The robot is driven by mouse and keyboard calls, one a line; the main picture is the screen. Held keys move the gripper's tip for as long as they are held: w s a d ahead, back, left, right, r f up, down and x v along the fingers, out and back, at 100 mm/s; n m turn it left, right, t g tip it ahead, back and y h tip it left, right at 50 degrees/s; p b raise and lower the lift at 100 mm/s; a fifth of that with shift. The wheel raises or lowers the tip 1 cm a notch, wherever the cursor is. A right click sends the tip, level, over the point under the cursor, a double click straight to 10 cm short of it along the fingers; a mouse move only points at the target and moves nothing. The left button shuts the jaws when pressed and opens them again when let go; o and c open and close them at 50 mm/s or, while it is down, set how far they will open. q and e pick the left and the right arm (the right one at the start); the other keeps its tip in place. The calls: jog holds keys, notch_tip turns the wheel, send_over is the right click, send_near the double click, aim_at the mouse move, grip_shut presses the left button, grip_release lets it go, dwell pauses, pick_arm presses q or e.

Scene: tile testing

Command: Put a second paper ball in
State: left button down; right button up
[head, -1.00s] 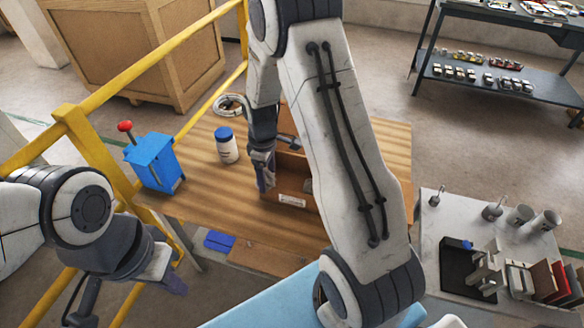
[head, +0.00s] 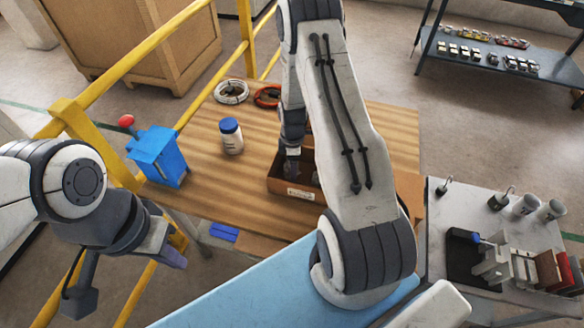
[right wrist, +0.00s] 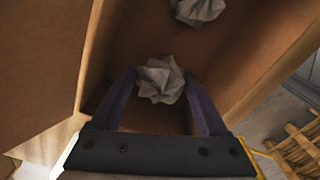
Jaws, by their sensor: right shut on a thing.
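An open cardboard box (head: 300,193) stands on the wooden table, partly hidden behind my right arm. My right gripper (head: 291,168) reaches down into its left part. In the right wrist view, the gripper (right wrist: 164,92) is shut on a crumpled grey-white paper ball (right wrist: 160,80), held between its dark fingers inside the box walls. A second paper ball (right wrist: 199,9) lies in the box beyond it, cut off by the top edge. My left gripper (head: 172,254) hangs empty at the lower left, away from the box; its finger gap is unclear.
A blue device with a red knob (head: 158,157) is at the table's left, by a yellow railing (head: 150,42). Coiled rings (head: 231,91) lie at the back. A grey bench (head: 440,215) stands at right.

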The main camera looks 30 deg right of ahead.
jog(key=shift+f, duration=0.7)
jog(key=shift+f, duration=0.25)
jog(key=o, duration=1.2)
jog(key=shift+r, duration=0.1)
